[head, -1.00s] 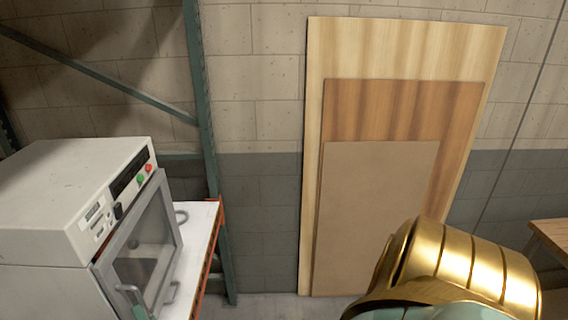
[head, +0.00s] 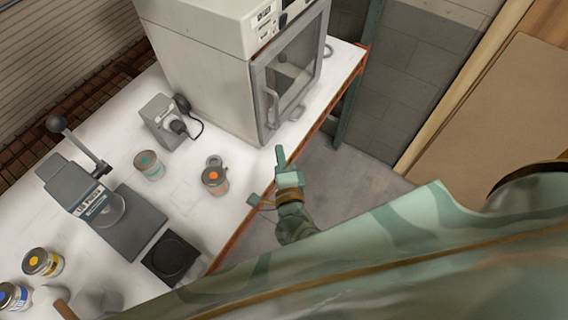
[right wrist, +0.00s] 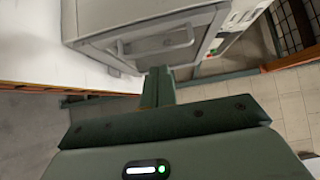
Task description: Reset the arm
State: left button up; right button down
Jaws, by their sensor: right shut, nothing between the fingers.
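My right gripper (head: 280,157) is in the head view, over the front edge of the white bench (head: 235,222), just in front of the oven. Its fingers are shut together with nothing between them. In the right wrist view the closed fingers (right wrist: 157,88) point toward the oven front (right wrist: 150,43) and appear apart from it. My right arm crosses the lower right of the head view. My left gripper is not in view.
The white oven (head: 205,70) has its door closed. Cans with orange (head: 215,180) and teal (head: 148,165) labels stand left of my gripper. A lever press (head: 72,185), a small grey device (head: 165,122) and a black pad (head: 172,257) share the bench. Floor (head: 325,180) beyond the edge is clear.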

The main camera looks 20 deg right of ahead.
jog(key=v, duration=0.4)
jog(key=shift+s, duration=0.15)
jog(key=shift+a, duration=0.1)
jog(key=s+a+f+n+g+y+b, duration=0.25)
jog(key=s+f+n+g+y, duration=0.2)
jog(key=f+n, duration=0.6)
jog(key=s+a+f+n+g+y+b, duration=0.2)
jog(key=s+f+n+g+y+b, duration=0.3)
jog(key=f, duration=1.1)
jog(key=s+d+f+n+g+h+b, duration=0.1)
jog(key=s+d+f+n+g+b, duration=0.1)
jog(key=s+d+f+b, duration=0.3)
jog(key=s+d+f+n+g+h+b, duration=0.2)
jog(key=s+f+b, duration=0.5)
jog(key=s+f, duration=0.4)
jog(key=s+d+f+n+g+h+b, duration=0.2)
jog(key=s+d+f+n+b, duration=0.3)
jog(key=f, duration=1.2)
jog(key=s+d+g+b, duration=0.1)
jog(key=s+d+b, duration=0.1)
jog(key=s+d, duration=0.1)
jog(key=shift+s+d, duration=0.2)
